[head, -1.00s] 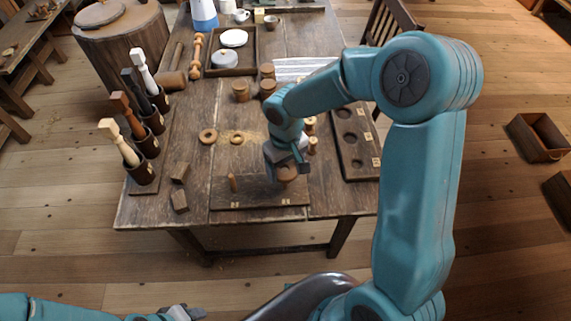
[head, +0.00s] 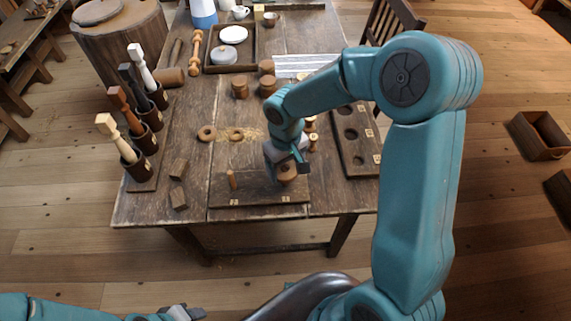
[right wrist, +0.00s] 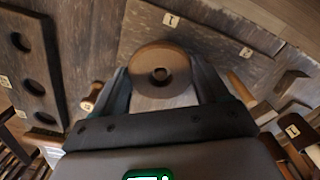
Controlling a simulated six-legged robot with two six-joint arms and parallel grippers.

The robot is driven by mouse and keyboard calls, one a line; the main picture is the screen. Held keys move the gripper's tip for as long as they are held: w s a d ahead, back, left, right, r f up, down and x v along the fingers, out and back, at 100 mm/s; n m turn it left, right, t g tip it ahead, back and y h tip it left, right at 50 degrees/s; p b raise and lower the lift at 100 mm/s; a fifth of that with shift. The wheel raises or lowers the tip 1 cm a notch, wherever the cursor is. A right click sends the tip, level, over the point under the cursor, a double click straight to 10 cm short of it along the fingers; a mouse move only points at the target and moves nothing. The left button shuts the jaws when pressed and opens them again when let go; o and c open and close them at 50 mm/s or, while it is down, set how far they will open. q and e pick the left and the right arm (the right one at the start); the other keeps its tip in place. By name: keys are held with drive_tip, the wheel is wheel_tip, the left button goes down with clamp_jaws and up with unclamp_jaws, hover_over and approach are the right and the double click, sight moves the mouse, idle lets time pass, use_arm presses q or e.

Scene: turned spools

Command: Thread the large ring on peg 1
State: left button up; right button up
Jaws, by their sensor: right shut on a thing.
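The large ring (head: 288,178), a thick brown wooden disc, is held in my right gripper (head: 286,168) over the right part of the peg board (head: 262,188). In the right wrist view the ring (right wrist: 148,58) sits between the two fingers (right wrist: 160,85), and a small round shape shows in its hole. I cannot tell if this is the peg's top. Peg 1 is otherwise hidden by the ring and gripper; label 1 (right wrist: 170,19) is beside it. Peg 2 (head: 232,180) stands bare on the left. My left gripper (head: 182,313) is at the bottom edge, partly cut off.
Two smaller rings (head: 207,133) (head: 236,135) lie behind the board. A holed rack (head: 352,146) is to the right, with small spools (head: 313,143) between. Wooden blocks (head: 178,168) and upright tools in holders (head: 136,170) are on the left.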

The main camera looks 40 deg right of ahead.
drive_tip(key=shift+f, duration=0.2)
drive_tip(key=shift+f+b, duration=0.3)
drive_tip(key=shift+b, duration=0.25)
drive_tip(key=shift+f, duration=0.15)
drive_tip(key=o, duration=1.1)
drive_tip(key=shift+c, duration=0.2)
wheel_tip(320, 180, up, 10)
drive_tip(key=p, duration=0.6)
drive_tip(key=shift+p, duration=0.4)
